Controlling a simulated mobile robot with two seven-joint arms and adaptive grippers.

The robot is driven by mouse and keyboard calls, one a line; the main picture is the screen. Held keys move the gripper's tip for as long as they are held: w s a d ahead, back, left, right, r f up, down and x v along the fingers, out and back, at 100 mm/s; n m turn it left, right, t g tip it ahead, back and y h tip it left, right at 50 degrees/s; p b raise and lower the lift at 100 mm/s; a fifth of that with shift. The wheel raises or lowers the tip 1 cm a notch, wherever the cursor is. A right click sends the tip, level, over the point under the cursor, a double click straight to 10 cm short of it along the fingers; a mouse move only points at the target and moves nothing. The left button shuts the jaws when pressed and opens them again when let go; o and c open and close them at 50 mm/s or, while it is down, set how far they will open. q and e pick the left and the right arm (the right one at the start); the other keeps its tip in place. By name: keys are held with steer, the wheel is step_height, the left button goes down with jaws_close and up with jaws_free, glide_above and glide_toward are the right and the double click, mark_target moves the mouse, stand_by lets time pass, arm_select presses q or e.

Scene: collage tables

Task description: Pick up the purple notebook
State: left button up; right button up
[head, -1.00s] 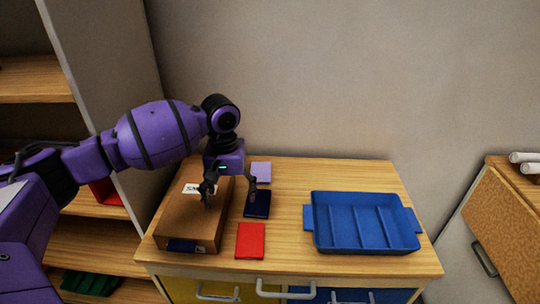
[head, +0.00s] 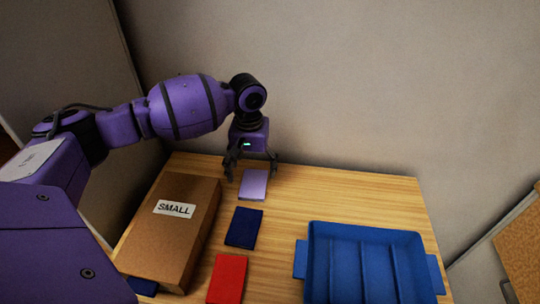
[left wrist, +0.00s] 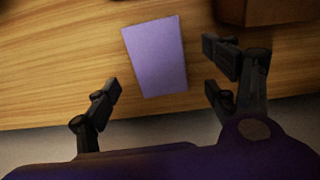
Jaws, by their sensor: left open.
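The light purple notebook (head: 254,184) lies flat on the wooden table, behind the dark blue notebook. It also shows whole in the left wrist view (left wrist: 156,57). My left gripper (head: 252,170) is open and empty above the notebook's far end. In the left wrist view my left gripper's fingers (left wrist: 163,90) are spread wide, with the near end of the notebook between them in the picture. I see no contact with it. My right gripper is not in view.
A brown box marked SMALL (head: 174,238) stands left of the notebooks. A dark blue notebook (head: 244,228) and a red notebook (head: 227,278) lie in front. A blue tray (head: 318,229) stands at the right. The back right of the table (head: 360,190) is clear.

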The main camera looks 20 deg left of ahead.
mark_target(254, 182)
arm_select(q)
steer(key=f, duration=0.4)
steer(key=shift+w, duration=0.2)
steer(key=c, duration=1.3)
step_height(254, 182, up, 10)
steer(key=shift+d+r, duration=0.1)
